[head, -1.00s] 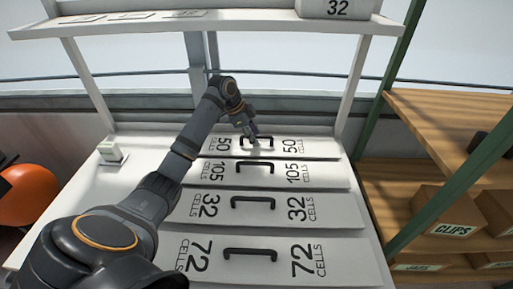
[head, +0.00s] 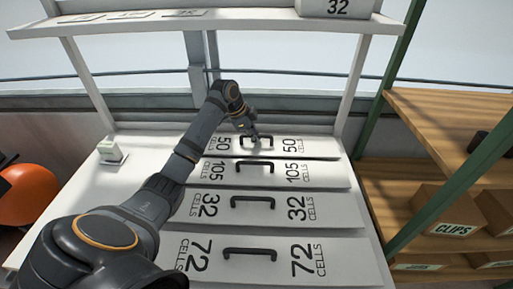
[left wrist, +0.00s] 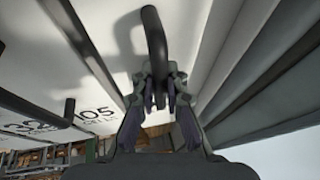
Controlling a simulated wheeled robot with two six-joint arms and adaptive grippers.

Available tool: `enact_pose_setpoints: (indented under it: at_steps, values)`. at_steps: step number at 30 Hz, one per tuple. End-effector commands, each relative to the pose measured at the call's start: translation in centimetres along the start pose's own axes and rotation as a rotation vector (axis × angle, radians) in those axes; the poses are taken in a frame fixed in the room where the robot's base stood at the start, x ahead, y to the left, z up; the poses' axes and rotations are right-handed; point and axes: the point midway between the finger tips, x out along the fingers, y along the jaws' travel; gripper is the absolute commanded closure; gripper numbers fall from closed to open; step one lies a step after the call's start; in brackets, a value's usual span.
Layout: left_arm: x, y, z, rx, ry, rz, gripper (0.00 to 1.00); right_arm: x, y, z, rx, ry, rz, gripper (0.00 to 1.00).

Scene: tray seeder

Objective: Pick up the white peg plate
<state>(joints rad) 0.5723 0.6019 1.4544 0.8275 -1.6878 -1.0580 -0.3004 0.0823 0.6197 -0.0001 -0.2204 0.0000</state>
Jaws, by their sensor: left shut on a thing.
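Several white plates with black handles lie in a row on the white bench. The farthest plate (head: 312,150) is marked 50 CELLS. My left gripper (head: 254,137) is at this plate's black handle (head: 266,141). In the left wrist view, my left gripper (left wrist: 160,88) is shut around the handle (left wrist: 154,38), with the plate surface beside it. The plate appears to lie flat in its place. Nearer are the 105 plate (head: 325,175), the 32 plate (head: 340,212) and the 72 plate (head: 345,265). Any pegs are hidden. My right gripper is not in view.
A shelf (head: 240,24) crosses above the bench, with a box (head: 338,8) marked 32 on it. A small white device (head: 110,152) stands at the bench's left. A wooden rack with boxes (head: 440,215) stands at right. An orange ball (head: 28,195) is at left.

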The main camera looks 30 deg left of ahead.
Motion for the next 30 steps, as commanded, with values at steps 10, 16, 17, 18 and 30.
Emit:
enact_pose_setpoints:
  at_steps: [10,16,17,18,30]
  values:
    - [-0.5,-0.2,-0.2,0.002,0.002,-0.003,1.00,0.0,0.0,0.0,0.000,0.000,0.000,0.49]
    - [-2.5,-0.7,-1.2,0.004,0.004,-0.006,1.00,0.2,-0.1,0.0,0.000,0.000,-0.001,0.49]
    - [-3.0,-0.8,-1.4,0.003,0.004,-0.006,1.00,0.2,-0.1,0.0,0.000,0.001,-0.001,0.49]
    - [-3.7,-0.4,-1.4,0.003,0.001,-0.006,1.00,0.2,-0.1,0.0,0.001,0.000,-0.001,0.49]
    - [-12.6,7.4,-2.5,0.007,-0.010,-0.005,1.00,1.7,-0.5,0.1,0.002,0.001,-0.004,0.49]
